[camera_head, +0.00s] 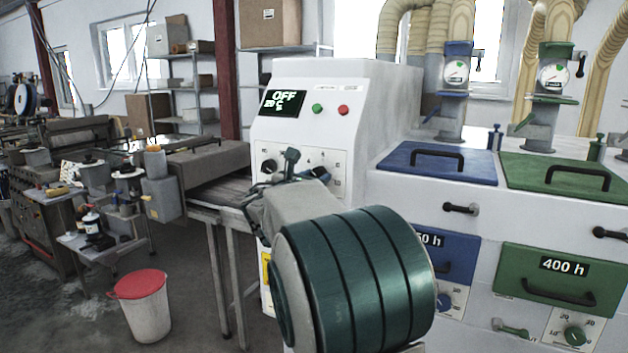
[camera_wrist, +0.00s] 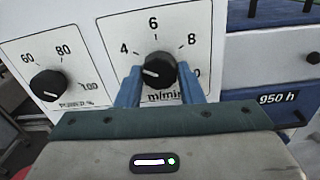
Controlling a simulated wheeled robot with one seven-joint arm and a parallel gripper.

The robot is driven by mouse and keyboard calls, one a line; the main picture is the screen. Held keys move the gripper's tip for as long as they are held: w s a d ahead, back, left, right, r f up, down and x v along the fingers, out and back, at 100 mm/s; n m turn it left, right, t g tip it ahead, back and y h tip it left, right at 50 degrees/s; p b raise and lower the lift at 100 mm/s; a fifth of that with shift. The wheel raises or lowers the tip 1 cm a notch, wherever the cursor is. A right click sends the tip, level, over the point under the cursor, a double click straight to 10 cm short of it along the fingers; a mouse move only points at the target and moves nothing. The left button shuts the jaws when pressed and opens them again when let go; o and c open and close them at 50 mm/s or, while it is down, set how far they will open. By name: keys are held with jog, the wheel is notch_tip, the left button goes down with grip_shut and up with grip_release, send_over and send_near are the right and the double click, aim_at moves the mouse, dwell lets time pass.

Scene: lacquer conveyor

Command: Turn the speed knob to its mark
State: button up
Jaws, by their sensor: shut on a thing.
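The speed knob (camera_wrist: 160,70) is a round black dial with a white pointer line, under the scale marked m/min in the wrist view. Its pointer is to the left and slightly down, below the 4. The blue fingers of my gripper (camera_wrist: 160,80) stand on its left and right sides and are shut on it. A target mark cannot be made out. In the head view my wrist reaches the white control panel (camera_head: 350,115) and largely hides the knob.
A black power knob (camera_wrist: 47,85) sits to the left on its own scale. Blue and green drawers are to the right; a red-lidded bin (camera_head: 144,305) is lower left.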

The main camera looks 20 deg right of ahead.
jog(key=shift+f+b, duration=0.15)
jog(key=shift+b, duration=0.2)
jog(key=m+b, duration=2.3)
jog(key=b, duration=0.1)
jog(key=shift+m+g+h, duration=0.3)
jog(key=shift+m+h, duration=0.1)
jog(key=o, duration=1)
jog(key=shift+a, duration=0.15)
